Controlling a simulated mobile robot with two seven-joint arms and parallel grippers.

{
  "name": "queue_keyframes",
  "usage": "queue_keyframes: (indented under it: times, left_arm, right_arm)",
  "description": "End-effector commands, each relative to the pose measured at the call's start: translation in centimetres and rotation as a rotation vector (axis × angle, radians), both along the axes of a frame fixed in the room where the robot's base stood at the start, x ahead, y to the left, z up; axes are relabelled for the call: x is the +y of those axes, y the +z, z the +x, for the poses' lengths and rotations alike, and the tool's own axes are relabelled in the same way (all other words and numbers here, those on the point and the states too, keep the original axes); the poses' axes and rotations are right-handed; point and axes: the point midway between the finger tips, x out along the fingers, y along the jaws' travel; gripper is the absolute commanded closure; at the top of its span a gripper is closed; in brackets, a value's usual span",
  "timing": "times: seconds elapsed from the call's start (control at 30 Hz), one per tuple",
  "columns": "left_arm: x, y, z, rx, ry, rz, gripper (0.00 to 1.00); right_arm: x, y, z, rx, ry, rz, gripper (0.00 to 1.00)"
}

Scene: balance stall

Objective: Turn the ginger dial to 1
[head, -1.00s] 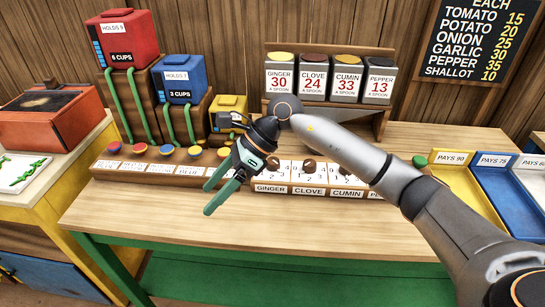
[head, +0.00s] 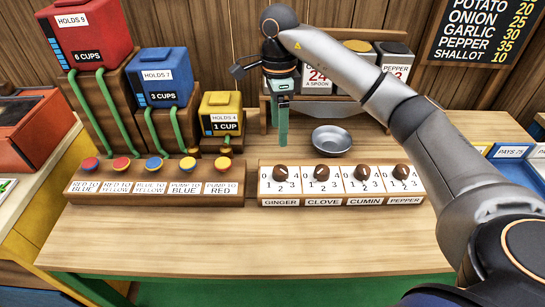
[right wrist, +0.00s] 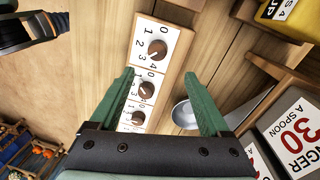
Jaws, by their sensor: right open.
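The ginger dial (head: 280,173) is a round brown knob on a white face marked 0 to 4, at the left end of the dial panel above the GINGER label (head: 281,202). It is the topmost knob in the right wrist view (right wrist: 157,49). I cannot clearly read its setting. My right gripper (head: 283,142) points down, behind and above the ginger dial in the head view, apart from it. Its green fingers are spread and empty in the right wrist view (right wrist: 160,76). My left gripper is out of view.
The clove (head: 320,173), cumin (head: 362,173) and pepper (head: 402,172) dials sit to the right. A button panel (head: 150,197) stands left. A metal bowl (head: 332,140) is behind the dials, by the spice rack. The counter's front (head: 250,240) is clear.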

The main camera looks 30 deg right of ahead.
Motion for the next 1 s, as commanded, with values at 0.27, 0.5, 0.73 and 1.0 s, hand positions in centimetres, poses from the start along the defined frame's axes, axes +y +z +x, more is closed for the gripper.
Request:
queue_keyframes:
  times: [0.27, 0.5, 0.73, 1.0]
  left_arm:
    - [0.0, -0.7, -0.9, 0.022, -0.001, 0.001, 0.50]
    - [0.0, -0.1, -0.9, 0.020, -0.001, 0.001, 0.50]
    - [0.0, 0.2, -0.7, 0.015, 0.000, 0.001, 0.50]
    - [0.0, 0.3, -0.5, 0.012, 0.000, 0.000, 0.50]
  right_arm:
    - [0.2, -4.7, -0.5, 0.006, 0.001, 0.000, 0.20]
    - [0.3, -9.3, -0.8, 0.005, 0.000, 0.002, 0.20]
    - [0.4, -11.7, -0.9, 0.002, 0.001, 0.002, 0.20]
    - [0.4, -12.0, -0.9, 0.000, 0.001, 0.001, 0.20]
